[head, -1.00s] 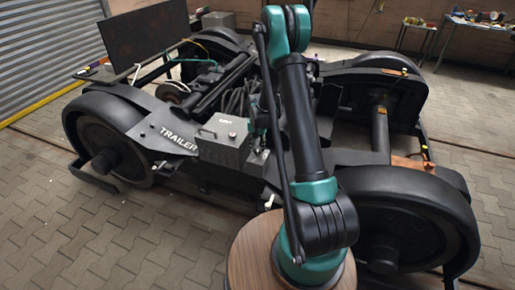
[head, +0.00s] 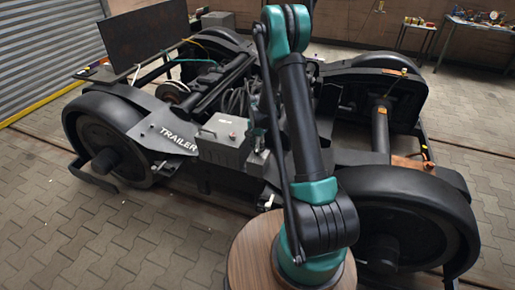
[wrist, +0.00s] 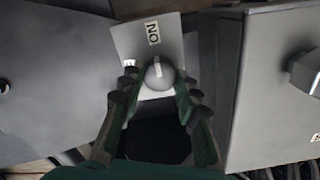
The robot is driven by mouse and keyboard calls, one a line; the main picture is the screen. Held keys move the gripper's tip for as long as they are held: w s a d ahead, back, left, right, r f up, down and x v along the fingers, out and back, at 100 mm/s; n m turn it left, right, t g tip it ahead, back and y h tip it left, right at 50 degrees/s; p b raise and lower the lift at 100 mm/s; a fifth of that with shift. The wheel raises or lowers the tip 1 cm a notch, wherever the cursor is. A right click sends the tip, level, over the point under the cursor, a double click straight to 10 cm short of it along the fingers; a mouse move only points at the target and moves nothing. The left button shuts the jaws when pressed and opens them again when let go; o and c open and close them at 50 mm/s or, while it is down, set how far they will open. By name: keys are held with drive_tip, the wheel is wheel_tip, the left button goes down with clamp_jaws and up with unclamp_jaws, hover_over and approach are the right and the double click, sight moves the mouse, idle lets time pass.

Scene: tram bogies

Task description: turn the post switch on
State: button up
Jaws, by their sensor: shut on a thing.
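The post switch has a round grey knob (wrist: 160,74) on a light grey plate (wrist: 177,38). The plate carries an ON label (wrist: 153,34) above the knob and a second label at the left, mostly hidden by a finger. A pale mark on the knob runs roughly up and down, its upper end towards the ON label. My gripper (wrist: 158,80) is shut on the knob, one finger at each side. In the head view the switch is too small and too covered by my arm to make out.
Large grey surfaces stand close on both sides of the switch in the wrist view. In the head view a grey box (head: 222,140) sits on the bogie's frame marked TRAILER, left of my arm. Black wheels (head: 105,140) stand at the bogie's corners. Paved floor (head: 60,215) is clear at the front left.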

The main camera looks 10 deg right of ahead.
drive_tip(key=o, duration=1.2)
drive_tip(key=shift+c, duration=0.2)
drive_tip(key=shift+r, duration=0.1)
wheel_tip(320, 180, up, 12)
drive_tip(key=s+d+r+n+t, duration=0.2)
drive_tip(key=s+r+n, duration=0.4)
drive_tip(key=s, duration=0.8)
drive_tip(key=s+d+n+t, duration=0.2)
drive_tip(key=s+n, duration=0.2)
drive_tip(key=s, duration=1.3)
drive_tip(key=shift+s+n, duration=0.15)
drive_tip(key=shift+n, duration=0.15)
